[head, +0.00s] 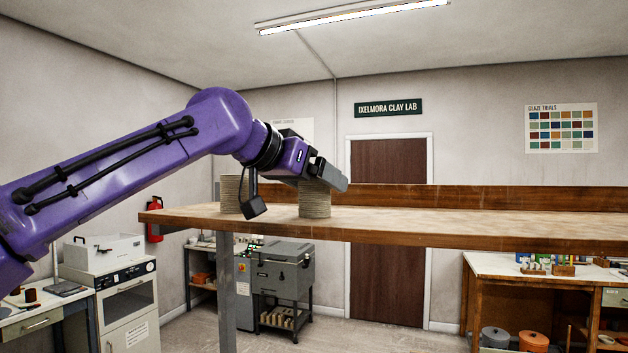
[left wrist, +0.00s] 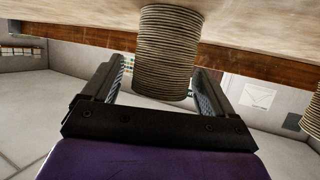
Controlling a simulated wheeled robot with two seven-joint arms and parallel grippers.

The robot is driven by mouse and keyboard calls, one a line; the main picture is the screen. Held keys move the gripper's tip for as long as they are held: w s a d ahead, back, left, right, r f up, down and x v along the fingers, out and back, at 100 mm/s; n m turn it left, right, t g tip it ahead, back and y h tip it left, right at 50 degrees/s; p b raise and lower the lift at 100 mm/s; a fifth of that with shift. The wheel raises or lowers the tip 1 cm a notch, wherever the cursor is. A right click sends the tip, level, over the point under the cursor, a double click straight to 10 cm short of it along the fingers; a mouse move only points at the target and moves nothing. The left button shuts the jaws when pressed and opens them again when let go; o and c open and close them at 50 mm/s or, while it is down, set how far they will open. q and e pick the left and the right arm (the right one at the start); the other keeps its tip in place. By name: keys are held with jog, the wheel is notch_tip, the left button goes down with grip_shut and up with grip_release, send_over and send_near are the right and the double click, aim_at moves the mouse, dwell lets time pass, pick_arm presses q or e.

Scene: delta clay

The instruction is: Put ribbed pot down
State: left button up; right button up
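The ribbed pot (head: 315,201), a beige cylinder with close horizontal ridges, stands upright on the wooden worktop (head: 420,222) near its left part. My left gripper (head: 328,174) is at the pot's upper part, with its fingers reaching over it in the head view. In the left wrist view, which shows the scene upside down, the pot (left wrist: 167,50) lies between the two spread fingers. A gap shows on the left side; on the right, finger and pot nearly meet in the picture. The gripper's fingers partly hide the pot's top in the head view. My right gripper is not in view.
A second ribbed pot (head: 232,194) stands to the left on the same worktop, partly behind my wrist; part of one also shows at the wrist view's right edge. A raised wooden board (head: 480,197) runs along the back. The worktop to the right is clear.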

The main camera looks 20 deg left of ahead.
pick_arm(q)
jog(key=shift+s+r, duration=0.25)
jog(key=shift+s, duration=0.25)
jog(key=b+v, duration=0.4)
jog(key=v, duration=0.7)
jog(key=shift+s+a, duration=0.2)
jog(key=shift+s, duration=0.15)
